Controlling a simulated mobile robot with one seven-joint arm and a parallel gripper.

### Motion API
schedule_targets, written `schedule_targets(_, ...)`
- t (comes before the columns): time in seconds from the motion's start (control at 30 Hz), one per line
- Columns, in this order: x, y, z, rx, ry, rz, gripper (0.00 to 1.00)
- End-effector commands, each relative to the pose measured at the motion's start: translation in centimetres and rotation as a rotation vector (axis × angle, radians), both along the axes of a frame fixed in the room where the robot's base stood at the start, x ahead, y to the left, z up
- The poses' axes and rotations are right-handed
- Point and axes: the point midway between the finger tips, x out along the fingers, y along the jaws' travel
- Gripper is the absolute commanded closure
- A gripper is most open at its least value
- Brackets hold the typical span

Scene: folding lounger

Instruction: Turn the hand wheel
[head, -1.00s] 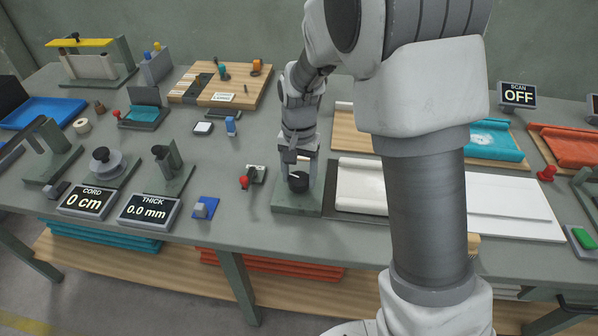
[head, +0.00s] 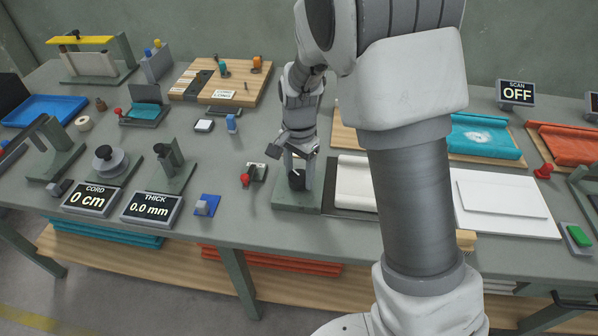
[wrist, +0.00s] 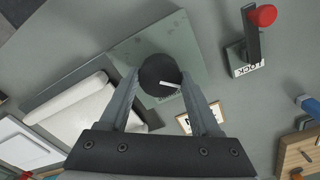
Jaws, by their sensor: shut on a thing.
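The hand wheel (head: 296,182) is a small black round knob with a white mark line, on a green-grey base plate (head: 290,204) at the table's front middle. In the wrist view the wheel (wrist: 157,71) sits between the fingertips, with its white line pointing right. My gripper (head: 299,179) points down from above and is shut on the wheel, one finger on each side. In the wrist view my gripper (wrist: 161,79) shows both fingers touching the wheel's sides.
A red-knobbed lever (head: 246,178) marked LOCK stands just left of the base plate. A white roll (head: 356,182) lies close on the right. Displays reading 0 cm (head: 91,198) and 0.0 mm (head: 151,208) stand at the front left. A SCAN display (head: 516,93) reads OFF.

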Motion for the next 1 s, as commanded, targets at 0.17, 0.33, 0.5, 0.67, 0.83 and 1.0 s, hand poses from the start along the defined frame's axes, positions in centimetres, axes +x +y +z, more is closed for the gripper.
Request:
schedule_targets(0.17,0.1,0.0,0.1,0.001,-0.004,0.001,0.91)
schedule_targets(0.33,0.1,0.0,0.1,0.000,-0.003,0.001,0.14)
schedule_targets(0.5,0.0,0.0,0.0,0.000,-0.001,0.001,0.06)
schedule_targets(0.67,0.0,0.0,0.1,0.000,-0.001,0.001,0.06)
schedule_targets(0.83,0.1,0.0,1.5,0.001,-0.003,0.001,0.06)
schedule_targets(1.0,0.1,0.1,5.1,0.003,-0.007,0.001,0.06)
